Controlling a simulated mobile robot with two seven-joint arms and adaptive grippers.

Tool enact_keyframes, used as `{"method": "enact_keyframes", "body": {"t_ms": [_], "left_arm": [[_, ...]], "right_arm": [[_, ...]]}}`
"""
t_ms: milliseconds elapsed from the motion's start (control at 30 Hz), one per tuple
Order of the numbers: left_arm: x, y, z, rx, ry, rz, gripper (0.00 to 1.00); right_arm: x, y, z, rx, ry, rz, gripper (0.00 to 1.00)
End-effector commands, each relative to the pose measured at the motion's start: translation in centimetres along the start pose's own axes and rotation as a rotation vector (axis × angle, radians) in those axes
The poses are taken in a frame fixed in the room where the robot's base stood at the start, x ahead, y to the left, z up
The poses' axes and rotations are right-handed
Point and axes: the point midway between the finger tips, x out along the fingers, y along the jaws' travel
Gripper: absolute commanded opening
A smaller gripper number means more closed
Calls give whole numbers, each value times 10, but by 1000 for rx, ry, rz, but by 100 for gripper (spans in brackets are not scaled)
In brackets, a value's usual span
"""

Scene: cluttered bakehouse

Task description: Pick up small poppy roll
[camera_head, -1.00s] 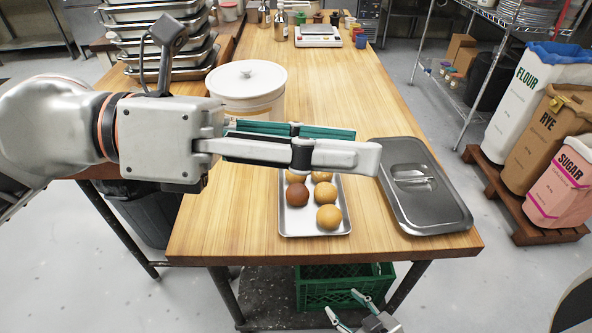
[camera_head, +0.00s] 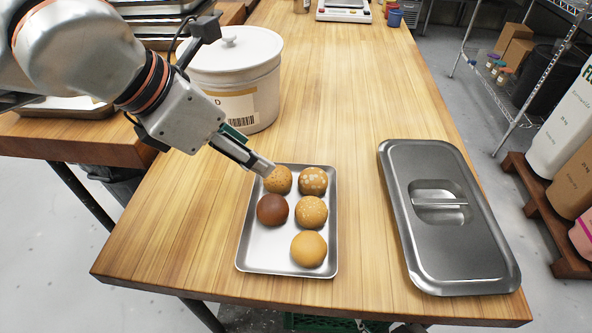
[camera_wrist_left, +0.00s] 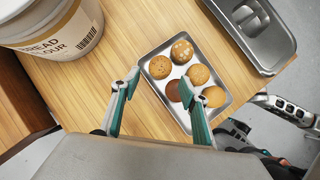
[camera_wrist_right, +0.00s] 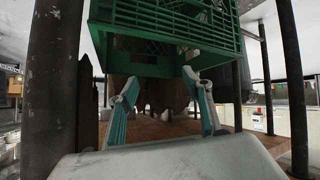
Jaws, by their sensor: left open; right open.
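The speckled tan roll, which looks like the small poppy roll (camera_head: 278,180), sits at the far left of a metal tray (camera_head: 257,258). It also shows in the left wrist view (camera_wrist_left: 160,67). My left gripper (camera_head: 262,165) points down toward it and partly overlaps its upper left edge. In the left wrist view its open fingers (camera_wrist_left: 161,78) are spread, with nothing held. The roll appears just beyond the fingertips, and contact cannot be told. My right gripper (camera_wrist_right: 162,78) is open and empty, below the table, facing a green crate (camera_wrist_right: 165,45).
The tray also holds a flaked roll (camera_head: 313,181), a brown roll (camera_head: 272,210), a seeded roll (camera_head: 311,212) and a plain roll (camera_head: 309,249). A flour tub (camera_head: 235,75) stands behind left. A lidded steel pan (camera_head: 450,245) lies right. Bare wood separates pan and tray.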

Motion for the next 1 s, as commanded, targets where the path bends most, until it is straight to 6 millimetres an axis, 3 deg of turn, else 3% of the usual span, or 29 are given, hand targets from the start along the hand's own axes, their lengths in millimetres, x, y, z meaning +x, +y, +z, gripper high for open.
{"method": "enact_keyframes", "body": {"t_ms": [33,533,800,1000], "left_arm": [[13,2,-8,-9,10,-12,44],[52,0,-10,-9,13,-17,44],[90,-2,-13,-11,13,-19,44],[93,-2,-11,-9,10,-14,44]], "right_arm": [[2,-3,9,1,-11,-4,50],[3,-4,7,-1,-3,-6,50],[5,-8,13,0,-11,-15,50],[5,-6,0,-2,12,-13,50]]}}
